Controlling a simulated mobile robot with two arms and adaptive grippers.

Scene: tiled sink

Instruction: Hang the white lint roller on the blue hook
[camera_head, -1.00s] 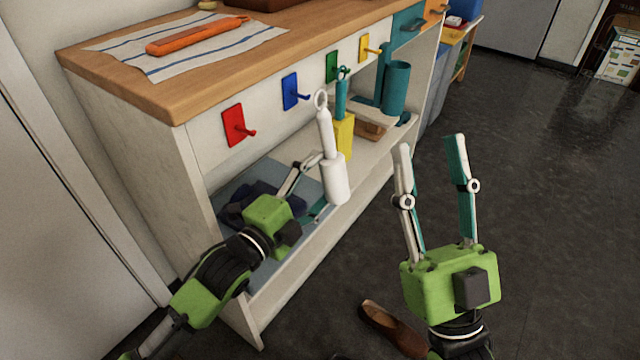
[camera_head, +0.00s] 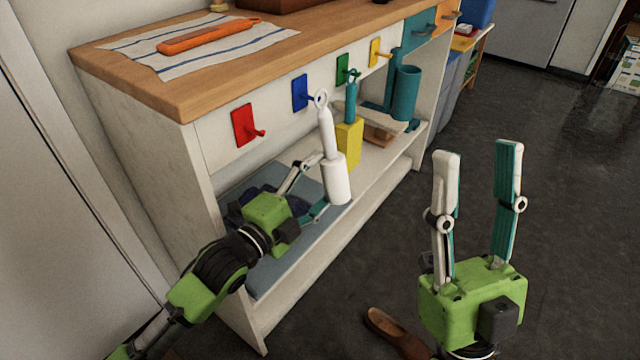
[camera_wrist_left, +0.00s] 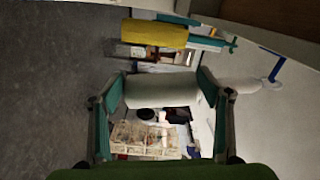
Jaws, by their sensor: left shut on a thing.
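The white lint roller (camera_head: 337,180) is upright, slightly tilted, with its ring (camera_head: 321,97) at the top. My left gripper (camera_head: 318,187) is shut on its roller part; the roller also lies between the fingers in the left wrist view (camera_wrist_left: 162,91). The blue hook (camera_head: 301,93) is on the cabinet front, and its peg points toward the ring. The ring appears beside the peg tip; I cannot tell whether they touch. The blue hook also shows in the left wrist view (camera_wrist_left: 272,69). My right gripper (camera_head: 480,170) is open and empty, over the floor at the right.
A red hook (camera_head: 244,126), a green hook (camera_head: 343,69) and a yellow hook (camera_head: 376,53) flank the blue one. A yellow lint roller (camera_head: 348,145) with a teal handle hangs near the green hook. A brown shoe (camera_head: 396,333) lies on the floor.

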